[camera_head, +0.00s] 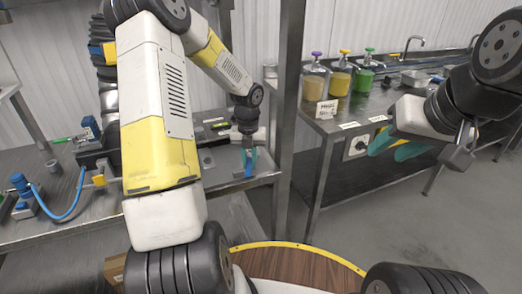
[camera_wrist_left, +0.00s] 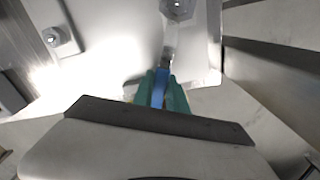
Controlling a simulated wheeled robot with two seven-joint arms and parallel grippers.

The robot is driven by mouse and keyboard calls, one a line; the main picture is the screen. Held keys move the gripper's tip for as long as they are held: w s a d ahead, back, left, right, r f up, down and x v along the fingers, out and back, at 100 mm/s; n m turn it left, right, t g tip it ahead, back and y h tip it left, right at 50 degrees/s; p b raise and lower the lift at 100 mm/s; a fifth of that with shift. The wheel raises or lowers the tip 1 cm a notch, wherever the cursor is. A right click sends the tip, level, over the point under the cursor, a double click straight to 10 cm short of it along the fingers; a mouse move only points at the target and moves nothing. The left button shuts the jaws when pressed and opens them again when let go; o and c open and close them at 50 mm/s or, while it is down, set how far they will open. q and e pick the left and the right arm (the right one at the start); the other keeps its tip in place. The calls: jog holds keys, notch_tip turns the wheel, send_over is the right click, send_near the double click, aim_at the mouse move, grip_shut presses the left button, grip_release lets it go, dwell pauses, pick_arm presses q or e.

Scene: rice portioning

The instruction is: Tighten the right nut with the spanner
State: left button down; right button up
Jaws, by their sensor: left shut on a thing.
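My left gripper (camera_head: 248,163) is over the right end of the left bench, its teal fingers shut on the spanner's blue handle (camera_wrist_left: 159,88). In the left wrist view, the metal shank (camera_wrist_left: 168,50) runs up from the fingers (camera_wrist_left: 161,90) towards a nut (camera_wrist_left: 177,7) at the top edge. The spanner's head is at or close to this nut; I cannot tell whether its jaw is around it. A second nut (camera_wrist_left: 53,37) is on the metal at the upper left. My right gripper (camera_head: 396,147) is at the right, teal fingers apart and empty.
The left bench (camera_head: 70,217) holds a blue hose (camera_head: 72,212) and several fittings. A steel post (camera_head: 287,100) stands just right of my left gripper. The right counter (camera_head: 345,118) carries jars with purple, yellow and green lids (camera_head: 369,70) and a small sign (camera_head: 326,110).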

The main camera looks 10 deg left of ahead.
pick_arm(q)
jog(key=shift+a, duration=0.2)
jog(key=shift+s+a+m, duration=0.1)
jog(key=shift+a+m, duration=0.8)
jog(key=shift+a, duration=0.05)
jog(key=shift+a+m, duration=0.75)
jog(key=shift+m, duration=0.25)
jog(key=shift+w+d+n, duration=0.2)
jog(key=shift+d+n, duration=1.45)
jog(key=shift+n, duration=0.15)
